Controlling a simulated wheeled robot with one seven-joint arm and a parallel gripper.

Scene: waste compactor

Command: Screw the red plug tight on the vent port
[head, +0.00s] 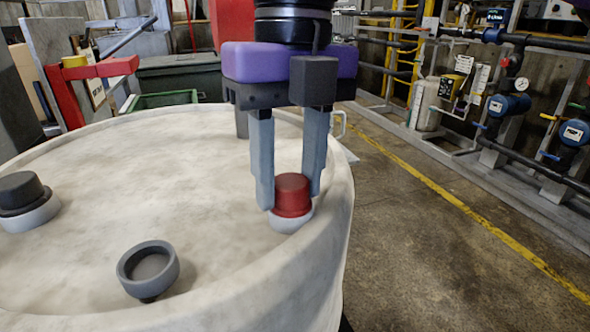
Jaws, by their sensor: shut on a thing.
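The red plug (293,193) sits upright on the vent port (291,222), a pale grey collar near the right rim of the large drum top (120,180). My gripper (290,195) points down from above, with one finger on each side of the red plug. It is shut on the plug. The collar shows only as a band below the plug, and the threads are hidden.
A black cap on a pale collar (27,200) stands at the left of the drum top. An open grey cup-like fitting (148,268) stands at the front. The drum's raised rim (338,232) runs close by the vent port. Floor to the right is clear.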

